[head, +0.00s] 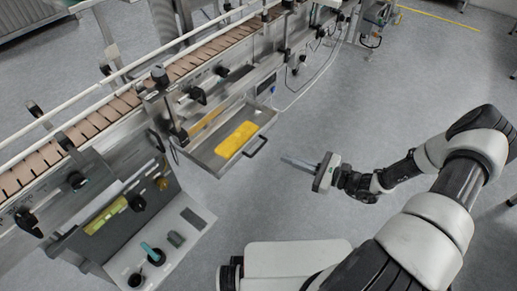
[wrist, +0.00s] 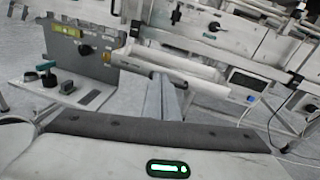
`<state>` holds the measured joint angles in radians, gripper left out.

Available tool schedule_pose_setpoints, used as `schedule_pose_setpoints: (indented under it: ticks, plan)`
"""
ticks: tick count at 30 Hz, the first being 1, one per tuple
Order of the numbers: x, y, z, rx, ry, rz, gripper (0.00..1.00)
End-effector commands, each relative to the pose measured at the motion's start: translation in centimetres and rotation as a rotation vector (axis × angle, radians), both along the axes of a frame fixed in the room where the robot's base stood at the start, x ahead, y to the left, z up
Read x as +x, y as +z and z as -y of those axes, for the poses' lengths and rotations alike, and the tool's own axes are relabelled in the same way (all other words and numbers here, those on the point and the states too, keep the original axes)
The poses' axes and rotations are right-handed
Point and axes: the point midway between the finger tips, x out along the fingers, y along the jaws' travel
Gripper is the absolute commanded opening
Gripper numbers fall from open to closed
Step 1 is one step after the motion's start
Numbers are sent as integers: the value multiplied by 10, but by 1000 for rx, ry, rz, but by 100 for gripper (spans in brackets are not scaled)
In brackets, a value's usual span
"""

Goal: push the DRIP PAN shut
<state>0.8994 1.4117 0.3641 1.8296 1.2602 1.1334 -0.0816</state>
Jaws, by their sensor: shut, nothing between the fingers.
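The drip pan (head: 208,157) is a shallow metal tray that sticks out from the side of the conveyor machine, pulled open. A yellow flat piece (head: 237,139) lies in it, and a dark bar handle (head: 257,148) is on its outer front. My gripper (head: 284,161) is shut and empty, to the right of the pan and apart from it, with its fingers pointing left toward the front side.
The conveyor (head: 110,112) runs diagonally behind the pan. A control panel with knobs (head: 150,255) stands at lower left, and a small display box (head: 265,86) is on the machine beyond the pan. Grey floor between pan and gripper is clear.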

Motion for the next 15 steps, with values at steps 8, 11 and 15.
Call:
schedule_pose_setpoints:
  ticks: [8,11,15]
  plan:
    - [10,-35,6,121,-149,-53,0]
    - [15,-35,-1,122,-149,-52,0]
    - [30,-36,-21,121,-146,-52,0]
